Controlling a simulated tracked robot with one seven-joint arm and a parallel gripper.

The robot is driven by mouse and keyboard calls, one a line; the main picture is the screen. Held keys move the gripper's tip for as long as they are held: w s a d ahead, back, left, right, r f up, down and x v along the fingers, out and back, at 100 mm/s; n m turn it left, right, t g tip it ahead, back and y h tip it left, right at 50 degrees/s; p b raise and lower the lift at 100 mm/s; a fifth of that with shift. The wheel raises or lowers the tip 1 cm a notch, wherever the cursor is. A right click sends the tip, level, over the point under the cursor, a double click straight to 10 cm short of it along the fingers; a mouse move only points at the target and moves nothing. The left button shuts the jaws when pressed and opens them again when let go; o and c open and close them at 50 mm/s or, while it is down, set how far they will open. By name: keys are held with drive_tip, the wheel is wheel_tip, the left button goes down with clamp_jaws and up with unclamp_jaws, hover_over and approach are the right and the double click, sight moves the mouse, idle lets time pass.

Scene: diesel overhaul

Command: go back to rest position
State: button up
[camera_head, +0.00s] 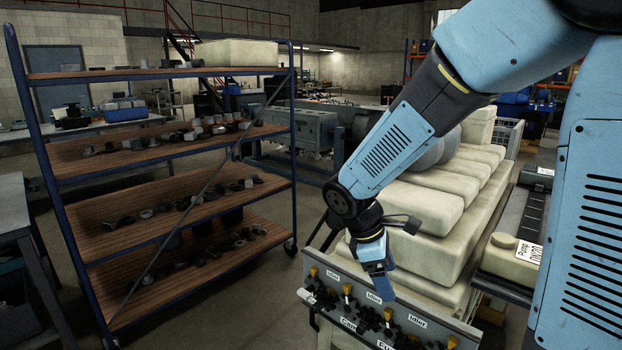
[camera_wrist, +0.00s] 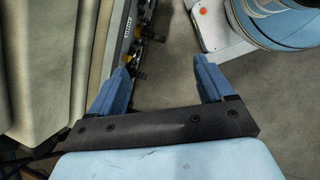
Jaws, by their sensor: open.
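My gripper (camera_head: 384,284) hangs at the end of my blue arm in the head view, above the labelled front panel (camera_head: 335,287) of a pale engine-like block (camera_head: 420,203). In the wrist view my gripper (camera_wrist: 163,85) has its two blue fingers wide apart, with only floor and the edge of the panel behind the gap. It is open and holds nothing. Whether a fingertip touches the panel cannot be told from the head view.
A shelf rack (camera_head: 160,150) with several small parts stands at the left. A bench with a labelled cream part (camera_head: 512,258) is at the right. Free floor (camera_head: 225,310) lies between the rack and the panel.

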drive_tip(key=s+d+r+m+t+y, duration=0.2)
drive_tip(key=s+d+r+m+t, duration=0.1)
drive_tip(key=s+r+m, duration=0.3)
drive_tip(key=s+d+r+m+t+y, duration=0.2)
drive_tip(key=s+d+r+m, duration=0.3)
drive_tip(key=r+m, duration=0.4)
drive_tip(key=shift+s+r+t+y, duration=0.25)
drive_tip(key=shift+s+t+y, duration=0.1)
drive_tip(key=shift+t+y, duration=0.05)
